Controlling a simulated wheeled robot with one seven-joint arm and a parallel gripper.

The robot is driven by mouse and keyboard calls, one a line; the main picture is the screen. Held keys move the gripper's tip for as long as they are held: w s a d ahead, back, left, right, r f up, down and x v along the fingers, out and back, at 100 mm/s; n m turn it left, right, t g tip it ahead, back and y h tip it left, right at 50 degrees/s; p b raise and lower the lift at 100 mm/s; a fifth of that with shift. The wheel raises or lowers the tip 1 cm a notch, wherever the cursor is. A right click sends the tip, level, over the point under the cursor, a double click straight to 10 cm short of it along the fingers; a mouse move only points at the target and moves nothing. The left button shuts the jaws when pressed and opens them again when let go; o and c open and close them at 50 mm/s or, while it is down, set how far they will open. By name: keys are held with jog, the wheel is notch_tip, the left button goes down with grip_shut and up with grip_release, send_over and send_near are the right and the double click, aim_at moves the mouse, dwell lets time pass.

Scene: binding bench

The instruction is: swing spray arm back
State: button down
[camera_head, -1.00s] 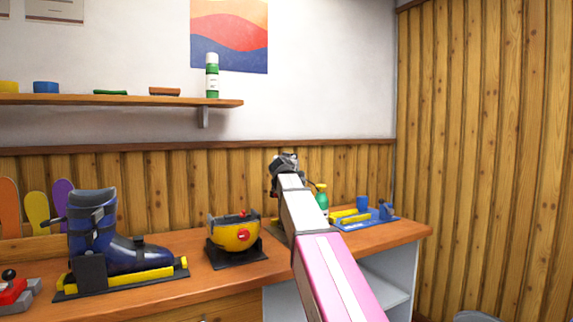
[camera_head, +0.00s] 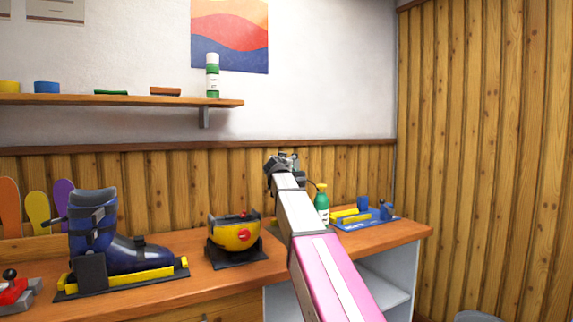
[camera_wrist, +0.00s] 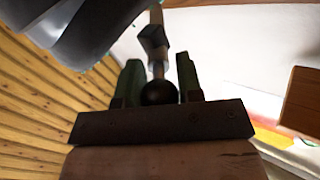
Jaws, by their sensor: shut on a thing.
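My gripper (camera_head: 281,163) is raised above the bench by the wood-panelled wall, at the end of my white and pink arm. In the wrist view its two green fingers (camera_wrist: 158,82) are shut on a dark round knob (camera_wrist: 158,93). A thin rod (camera_wrist: 156,42) runs up from the knob. I take the knob and rod as part of the spray arm; most of it is hidden behind my arm in the head view. A green spray bottle (camera_head: 321,204) with a yellow top shows just right of my arm. Whether it joins the rod is unclear.
On the bench stand a blue ski boot (camera_head: 95,238) in a yellow-and-black holder, a yellow-and-black device (camera_head: 236,236) and a blue tray (camera_head: 366,223) with yellow pieces. A shelf (camera_head: 120,100) hangs above. A large dark curved shape (camera_wrist: 75,30) fills the wrist view's top left.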

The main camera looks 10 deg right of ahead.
jog(key=w+a+m+g+h, duration=0.9)
jog(key=w+a+g+h, duration=0.1)
jog(key=w+a, duration=0.5)
jog(key=shift+w+a+m+h, duration=0.3)
jog(key=shift+w+m+h, duration=0.1)
jog(key=c, duration=0.8)
grip_release()
jog(key=v, duration=1)
jog(key=shift+s+a, duration=0.1)
jog(key=shift+a, duration=0.25)
